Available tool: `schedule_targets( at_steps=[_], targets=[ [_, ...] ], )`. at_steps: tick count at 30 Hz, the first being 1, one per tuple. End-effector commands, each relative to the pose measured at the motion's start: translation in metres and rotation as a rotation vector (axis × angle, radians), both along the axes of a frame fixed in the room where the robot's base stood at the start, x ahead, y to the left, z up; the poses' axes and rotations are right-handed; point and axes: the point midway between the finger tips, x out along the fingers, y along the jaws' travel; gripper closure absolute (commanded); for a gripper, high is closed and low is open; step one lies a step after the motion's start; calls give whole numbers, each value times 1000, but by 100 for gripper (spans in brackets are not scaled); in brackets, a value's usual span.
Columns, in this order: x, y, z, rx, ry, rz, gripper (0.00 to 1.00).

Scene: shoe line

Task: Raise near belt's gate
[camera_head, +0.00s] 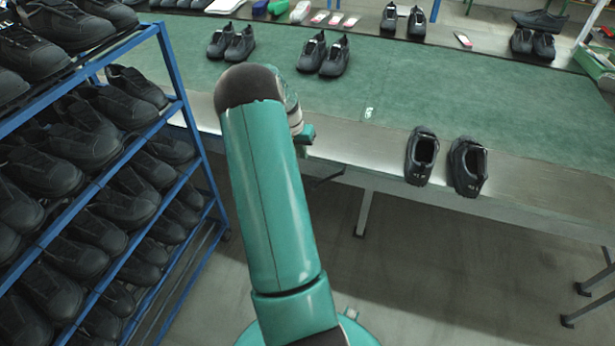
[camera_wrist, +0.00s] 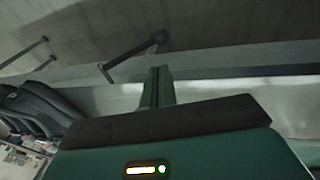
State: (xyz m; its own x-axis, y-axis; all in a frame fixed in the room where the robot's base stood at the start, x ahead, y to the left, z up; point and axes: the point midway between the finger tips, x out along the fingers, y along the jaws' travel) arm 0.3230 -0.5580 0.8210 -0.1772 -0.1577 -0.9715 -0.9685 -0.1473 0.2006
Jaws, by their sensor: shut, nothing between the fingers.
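The near belt (camera_head: 450,120) is a wide green surface with a bare metal front edge (camera_head: 360,148) in the head view. I cannot make out a gate on it; my arm covers part of its left side. My gripper, mostly hidden behind my arm in the head view, shows as a small green part (camera_head: 306,134) by the belt's front edge. In the wrist view my gripper (camera_wrist: 157,72) has its green fingers together, with nothing between them. A pale metal band (camera_wrist: 225,95) runs behind the fingers; I cannot tell whether they touch it.
A blue rack (camera_head: 185,100) full of black shoes stands close on the left. A pair of black shoes (camera_head: 468,168) sits on the belt's front edge, right of my arm. More pairs (camera_head: 323,55) stand farther back. Table legs (camera_head: 364,213) stand below; the floor (camera_head: 430,270) in front is clear.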

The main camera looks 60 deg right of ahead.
Motion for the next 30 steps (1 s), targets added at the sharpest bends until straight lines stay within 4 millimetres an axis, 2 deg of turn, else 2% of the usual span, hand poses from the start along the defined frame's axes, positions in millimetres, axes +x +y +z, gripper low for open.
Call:
schedule_targets(
  at_steps=[6, 10, 24, 30],
  targets=[
    [0, 0, -3, 2, 0, 3, 100],
    [-1, -1, -15, 4, 1, 3, 100],
    [-13, -15, -102, 3, 1, 5, 100],
    [-17, -20, -128, 0, -1, 6, 100]
  ],
)
